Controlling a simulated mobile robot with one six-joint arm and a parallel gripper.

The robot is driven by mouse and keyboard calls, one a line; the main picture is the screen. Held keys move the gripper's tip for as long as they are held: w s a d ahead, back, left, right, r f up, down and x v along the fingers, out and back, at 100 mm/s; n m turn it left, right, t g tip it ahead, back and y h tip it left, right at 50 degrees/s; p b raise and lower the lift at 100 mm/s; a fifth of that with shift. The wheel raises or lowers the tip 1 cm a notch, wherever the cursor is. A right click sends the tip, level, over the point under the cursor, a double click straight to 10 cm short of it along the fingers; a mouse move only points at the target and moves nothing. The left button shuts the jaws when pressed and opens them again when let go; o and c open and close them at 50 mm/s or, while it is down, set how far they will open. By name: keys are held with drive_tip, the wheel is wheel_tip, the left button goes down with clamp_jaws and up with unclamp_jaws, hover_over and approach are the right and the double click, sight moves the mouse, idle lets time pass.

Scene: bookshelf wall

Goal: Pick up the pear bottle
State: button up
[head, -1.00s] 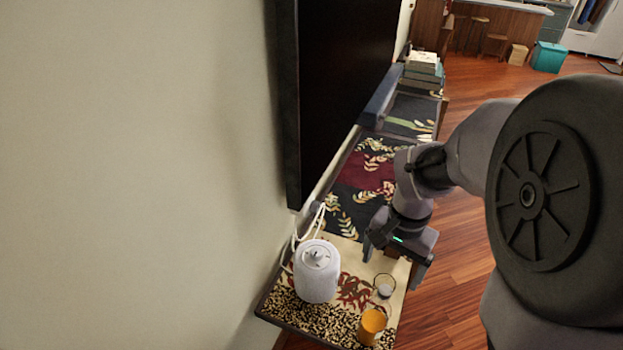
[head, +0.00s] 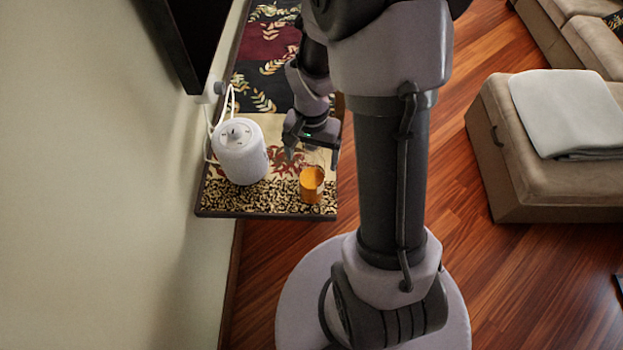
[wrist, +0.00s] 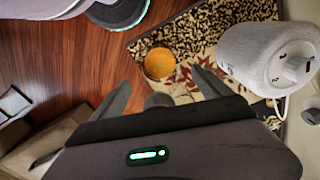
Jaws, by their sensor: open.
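An orange container (head: 311,186) stands near the front right corner of the patterned bench top; it also shows in the wrist view (wrist: 159,63). I cannot tell for sure whether it is the pear bottle. My gripper (head: 313,155) is open above the bench, just behind the orange container in the head view. In the wrist view my two fingers (wrist: 161,80) are spread, with the orange container just beyond their tips. A clear glass stood behind the orange container earlier; now it is hard to make out among the fingers.
A dark screen (head: 190,40) hangs above the bench. Red wood floor (head: 270,260) lies free in front, and an ottoman (head: 510,150) stands at right.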

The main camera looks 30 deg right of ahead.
drive_tip(key=shift+r, duration=0.1)
drive_tip(key=shift+c, duration=0.2)
clamp_jaws()
